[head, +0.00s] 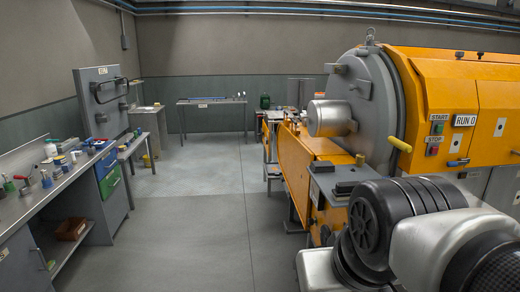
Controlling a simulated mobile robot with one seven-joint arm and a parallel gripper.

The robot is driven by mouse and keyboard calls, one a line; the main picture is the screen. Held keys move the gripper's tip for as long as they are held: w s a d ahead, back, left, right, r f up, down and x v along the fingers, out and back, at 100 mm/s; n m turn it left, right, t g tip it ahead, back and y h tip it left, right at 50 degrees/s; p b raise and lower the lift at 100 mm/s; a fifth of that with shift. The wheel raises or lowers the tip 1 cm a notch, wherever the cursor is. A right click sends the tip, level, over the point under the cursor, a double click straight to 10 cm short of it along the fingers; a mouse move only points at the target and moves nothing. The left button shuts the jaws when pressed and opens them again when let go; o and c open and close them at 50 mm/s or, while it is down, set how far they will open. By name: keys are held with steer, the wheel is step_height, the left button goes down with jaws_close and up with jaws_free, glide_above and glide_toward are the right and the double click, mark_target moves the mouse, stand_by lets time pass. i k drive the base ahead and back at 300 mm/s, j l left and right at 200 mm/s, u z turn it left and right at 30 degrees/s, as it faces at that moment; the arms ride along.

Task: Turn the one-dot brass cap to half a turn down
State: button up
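The citrus extractor (432,88) is a large orange machine with a round grey end cover (376,100), and it fills the right side of the head view. A small brass-yellow knob (360,159) sits on its lower orange part. I cannot tell whether this knob is the one-dot brass cap, as no dots can be made out. My own black and silver arm links cover the lower right and hide part of the machine. My gripper is not in view.
A steel bench (20,215) with several small jars runs along the left. The grey floor (190,225) between bench and machine is clear.

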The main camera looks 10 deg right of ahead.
mark_target(360, 158)
steer(key=i+j+u, duration=0.35)
steer(key=i, duration=0.4)
steer(key=i+j+u, duration=0.2)
steer(key=i+z, duration=0.3)
steer(key=i, duration=0.15)
steer(key=i+j+z, duration=0.2)
steer(key=i+z, duration=0.15)
steer(key=i+j+z, duration=0.3)
steer(key=i, duration=0.25)
steer(key=i+z, duration=0.15)
steer(key=z, duration=0.25)
steer(key=i+z, duration=0.15)
steer(key=z, duration=0.25)
steer(key=i+z, duration=0.15)
steer(key=z, duration=0.3)
steer(key=i+j+z, duration=0.1)
steer(key=z, duration=0.3)
